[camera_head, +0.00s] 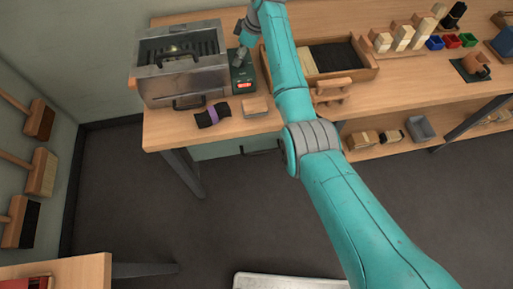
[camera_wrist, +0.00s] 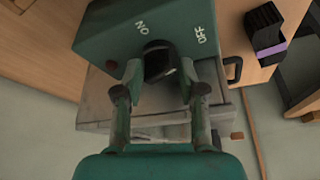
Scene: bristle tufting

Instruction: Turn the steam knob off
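The steam knob (camera_wrist: 158,60) is black and sits on the face of a dark green control box (camera_wrist: 110,35), between the labels ON and OFF, which appear turned in the wrist view. My gripper (camera_wrist: 160,78) is open, with one finger on each side of the knob. I see no clear grip on it, and contact is uncertain. The knob's pointer direction is hard to tell.
The metal steamer (camera_head: 185,85) stands left of the control box. A dark bundle with a purple band (camera_head: 212,115) and a small wooden block (camera_head: 255,107) lie near the bench's front edge. A wooden tray with dark bristles (camera_head: 335,57) is to the right.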

